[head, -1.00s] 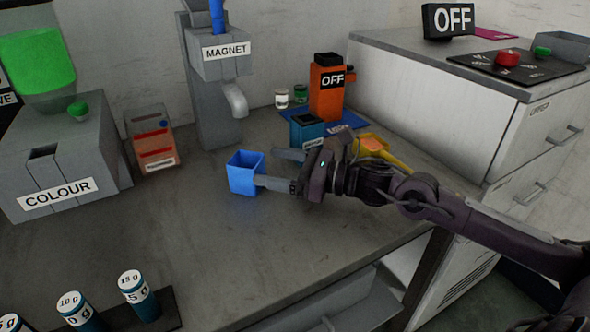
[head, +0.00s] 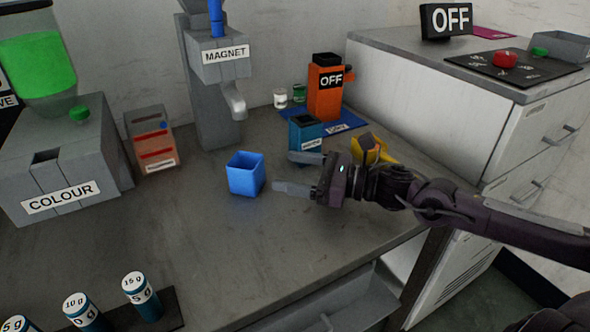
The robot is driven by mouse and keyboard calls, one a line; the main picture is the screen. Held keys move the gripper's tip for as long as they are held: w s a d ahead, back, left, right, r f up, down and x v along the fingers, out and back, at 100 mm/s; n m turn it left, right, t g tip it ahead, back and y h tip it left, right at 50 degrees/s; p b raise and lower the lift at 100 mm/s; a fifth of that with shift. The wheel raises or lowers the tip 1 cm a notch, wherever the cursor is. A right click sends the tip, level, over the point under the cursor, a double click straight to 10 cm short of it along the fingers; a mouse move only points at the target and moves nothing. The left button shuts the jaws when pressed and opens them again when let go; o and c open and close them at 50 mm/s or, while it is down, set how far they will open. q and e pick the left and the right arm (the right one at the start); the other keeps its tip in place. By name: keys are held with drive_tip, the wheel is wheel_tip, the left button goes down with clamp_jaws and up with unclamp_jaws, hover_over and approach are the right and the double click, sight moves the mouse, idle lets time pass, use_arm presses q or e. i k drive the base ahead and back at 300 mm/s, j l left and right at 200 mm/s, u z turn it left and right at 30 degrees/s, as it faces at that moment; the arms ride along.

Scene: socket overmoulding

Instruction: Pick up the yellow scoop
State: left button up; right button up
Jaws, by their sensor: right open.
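The yellow scoop (head: 383,155) lies on the bench to the right, behind my right arm, which hides part of it. My right gripper (head: 283,172) is open and empty, its two fingers pointing left. The scoop is behind and to the right of the fingertips, near the wrist in the picture. A blue open cup (head: 246,181) stands upright just left of the fingertips, with a small gap. My left gripper is not in view.
A teal box (head: 306,136) stands close behind the upper finger. An orange OFF device (head: 325,95) and small jars stand further back. The magnet stand (head: 214,100) is behind the cup. Weights (head: 142,296) sit at the front left.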

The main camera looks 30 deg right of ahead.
sight(356, 150)
drive_tip(key=k, duration=1)
